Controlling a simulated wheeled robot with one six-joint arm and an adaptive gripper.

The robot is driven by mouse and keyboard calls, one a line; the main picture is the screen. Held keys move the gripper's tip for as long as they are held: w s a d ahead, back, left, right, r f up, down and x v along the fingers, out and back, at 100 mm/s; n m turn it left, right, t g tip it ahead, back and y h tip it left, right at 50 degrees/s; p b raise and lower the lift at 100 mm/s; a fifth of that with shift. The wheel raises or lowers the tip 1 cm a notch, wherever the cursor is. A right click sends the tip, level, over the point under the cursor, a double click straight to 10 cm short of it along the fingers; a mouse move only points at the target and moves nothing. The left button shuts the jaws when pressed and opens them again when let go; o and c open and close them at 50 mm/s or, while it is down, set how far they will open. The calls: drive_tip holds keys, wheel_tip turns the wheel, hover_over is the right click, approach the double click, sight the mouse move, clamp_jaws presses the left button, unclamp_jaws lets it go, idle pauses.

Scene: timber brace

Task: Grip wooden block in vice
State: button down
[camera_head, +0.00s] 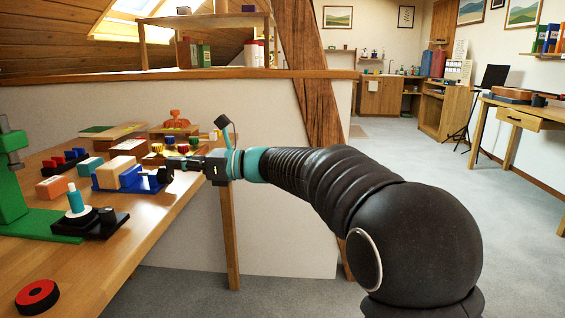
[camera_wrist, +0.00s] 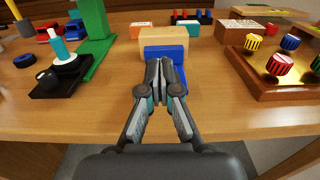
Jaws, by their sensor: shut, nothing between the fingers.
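The blue vice (camera_head: 124,183) stands on the wooden workbench, with a pale wooden block (camera_head: 120,170) between its jaws. Its dark screw end (camera_head: 152,181) points toward my gripper. In the wrist view, the block (camera_wrist: 163,42) shows above the blue vice front (camera_wrist: 172,51). My gripper (camera_head: 176,163) is shut and empty. In the wrist view, its fingertips (camera_wrist: 160,66) lie together in front of the vice and hide the screw end. I cannot tell whether they touch it, nor whether the jaws press on the block.
A wooden board with coloured knobs (camera_wrist: 272,72) lies right of the vice in the wrist view. A green stand (camera_wrist: 95,35) and a black base with a white and teal piece (camera_wrist: 62,65) are left.

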drive_tip(key=shift+a, duration=0.35)
drive_tip(key=shift+f, duration=0.35)
idle(0.6)
drive_tip(key=shift+w+d+f+p, duration=0.15)
drive_tip(key=shift+w+p, duration=0.25)
drive_tip(key=shift+p, duration=0.65)
drive_tip(key=shift+r+p, duration=0.45)
drive_tip(key=shift+p, duration=0.05)
drive_tip(key=d, duration=0.6)
drive_tip(key=shift+s+r, duration=0.2)
drive_tip(key=shift+s, duration=0.05)
drive_tip(key=shift+r, duration=0.1)
